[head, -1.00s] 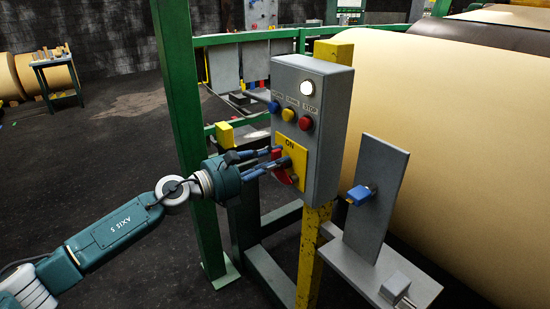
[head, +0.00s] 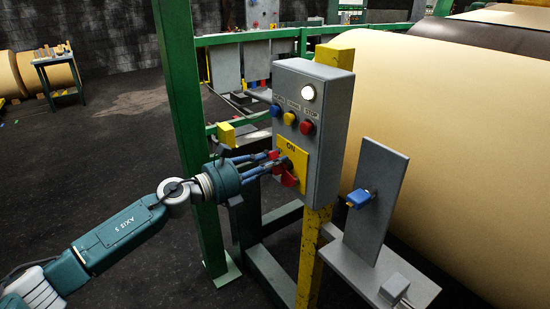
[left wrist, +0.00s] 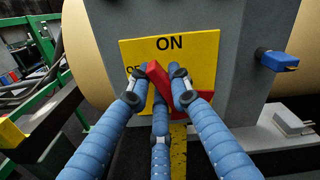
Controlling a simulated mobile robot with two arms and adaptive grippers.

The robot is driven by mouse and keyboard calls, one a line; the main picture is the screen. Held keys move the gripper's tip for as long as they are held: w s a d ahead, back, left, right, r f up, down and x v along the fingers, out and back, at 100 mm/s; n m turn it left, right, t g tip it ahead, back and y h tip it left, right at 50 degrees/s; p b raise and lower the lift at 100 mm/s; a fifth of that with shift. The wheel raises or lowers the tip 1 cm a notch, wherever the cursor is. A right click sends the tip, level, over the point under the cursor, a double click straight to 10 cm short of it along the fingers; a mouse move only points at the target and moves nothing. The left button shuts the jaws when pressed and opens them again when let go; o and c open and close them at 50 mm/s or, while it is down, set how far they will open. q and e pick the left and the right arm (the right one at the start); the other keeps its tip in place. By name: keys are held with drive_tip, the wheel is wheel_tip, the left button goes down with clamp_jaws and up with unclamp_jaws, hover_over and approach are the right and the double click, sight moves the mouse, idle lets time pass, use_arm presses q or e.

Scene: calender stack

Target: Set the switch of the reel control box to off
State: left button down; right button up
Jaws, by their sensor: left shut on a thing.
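The reel control box (head: 322,120) is a grey box on a yellow post. Its yellow switch plate (head: 298,157) reads ON at the top; in the left wrist view the plate (left wrist: 205,55) also shows part of a second label at its left, mostly covered by a finger. The red switch handle (left wrist: 158,80) stands in front of the plate, its upper end tilted to the left of the ON label. My left gripper (head: 278,164) is shut on this handle, with blue fingers on both sides and one below. The fingers hide part of the handle. My right gripper is not in view.
Above the plate are a pale lamp (head: 308,92) and blue, yellow and red buttons (head: 290,118). A green post (head: 183,130) stands close behind my left arm. A grey bracket with a blue part (head: 360,198) and a large paper roll (head: 450,150) are at the right.

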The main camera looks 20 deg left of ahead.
use_arm(q)
drive_tip(key=n, duration=0.2)
drive_tip(key=n+p, duration=0.1)
drive_tip(key=shift+w+a+f+n, duration=0.15)
drive_tip(key=shift+w+a+n, duration=0.05)
drive_tip(key=shift+n, duration=0.2)
drive_tip(key=shift+w+a+f+n+p, duration=0.1)
drive_tip(key=shift+f+n+p, duration=0.2)
drive_tip(key=shift+n+p, duration=0.85)
drive_tip(key=shift+a+f+n+p, duration=0.1)
drive_tip(key=shift+f+n+p, duration=0.2)
drive_tip(key=shift+n, duration=1.6)
drive_tip(key=shift+w+f+n+p, duration=0.1)
drive_tip(key=shift+f+n+p, duration=0.15)
drive_tip(key=shift+n+p, duration=0.9)
drive_tip(key=shift+f+n+b, duration=0.1)
drive_tip(key=shift+n+b, duration=0.3)
drive_tip(key=shift+n, duration=0.1)
drive_tip(key=c, duration=1.6)
unclamp_jaws()
drive_tip(key=shift+s, duration=0.1)
drive_tip(key=shift+o, duration=0.2)
drive_tip(key=shift+f, duration=0.1)
